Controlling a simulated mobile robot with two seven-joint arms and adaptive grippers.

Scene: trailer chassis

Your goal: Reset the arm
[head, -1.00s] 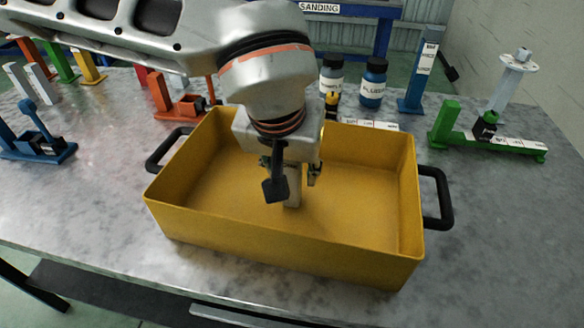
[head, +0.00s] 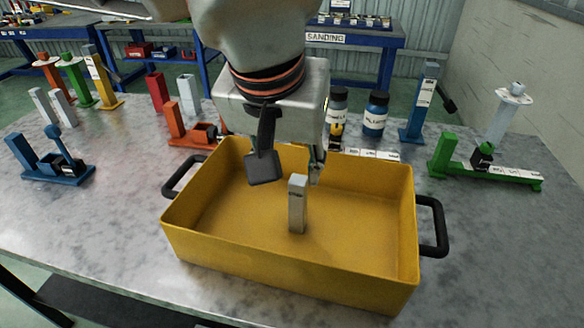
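My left gripper (head: 291,168) is above the yellow tray, pointing down, with its black fingers apart and nothing between them. One dark finger pad shows clearly at the left; the other finger is partly hidden at the right. A small grey upright block (head: 298,204) stands inside the yellow tray (head: 290,274), below and apart from the fingers. The tray has black handles at both ends and sits on the grey table. My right gripper is not in view.
Blue (head: 48,160), orange (head: 191,128) and green (head: 487,168) fixtures stand around the tray on the table (head: 95,220). Two bottles (head: 375,112) and a blue post (head: 418,103) stand behind it. The front left of the table is clear.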

